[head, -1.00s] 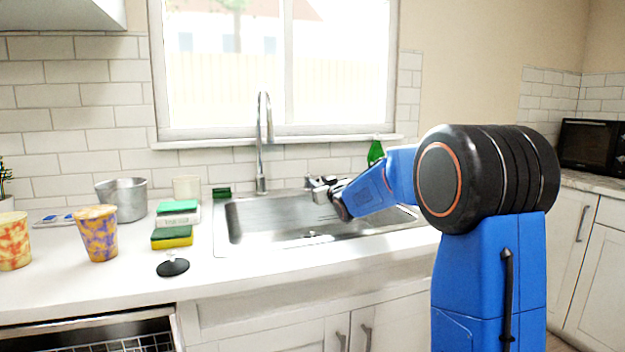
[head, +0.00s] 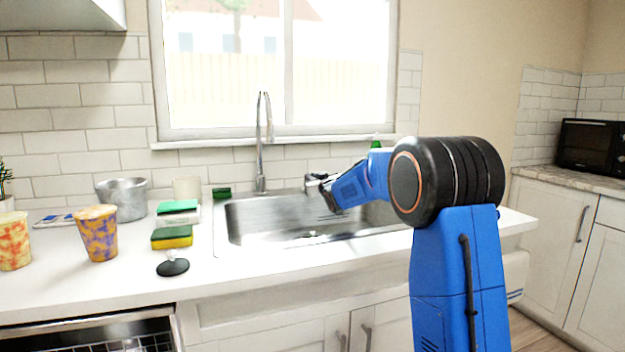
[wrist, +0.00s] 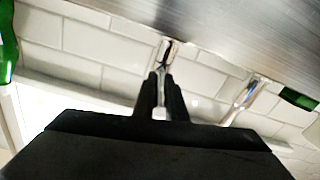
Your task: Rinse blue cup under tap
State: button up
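No plainly blue cup shows. A purple-and-yellow patterned cup (head: 97,234) stands upright on the counter left of the sink. A red-and-yellow cup (head: 13,242) stands farther left. The tall chrome tap (head: 261,150) rises behind the steel sink (head: 235,225); it also shows in the wrist view (wrist: 243,97). My gripper (head: 322,188) is over the back of the sink, right of the tap, beside a short chrome fitting (wrist: 168,52). In the wrist view my two dark fingers (wrist: 163,82) have a narrow gap with bright chrome in line with it; I cannot tell whether they grip it.
A metal pot (head: 122,199), a pale cup (head: 187,188), sponges (head: 172,237) and a black stopper (head: 173,266) stand left of the sink. A green bottle (wrist: 8,40) is near the window. An open dishwasher (head: 110,335) is below the counter.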

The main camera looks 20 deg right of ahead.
jog(key=shift+d+y, duration=0.15)
jog(key=shift+y, duration=0.15)
grip_shut()
jog(key=shift+d+r+n, duration=0.1)
jog(key=shift+n, duration=0.2)
jog(key=shift+d+n+y, duration=0.35)
jog(key=shift+n+y, duration=0.45)
jog(key=shift+y, duration=0.7)
jog(key=o, duration=0.7)
grip_release()
jog(key=shift+c, duration=0.2)
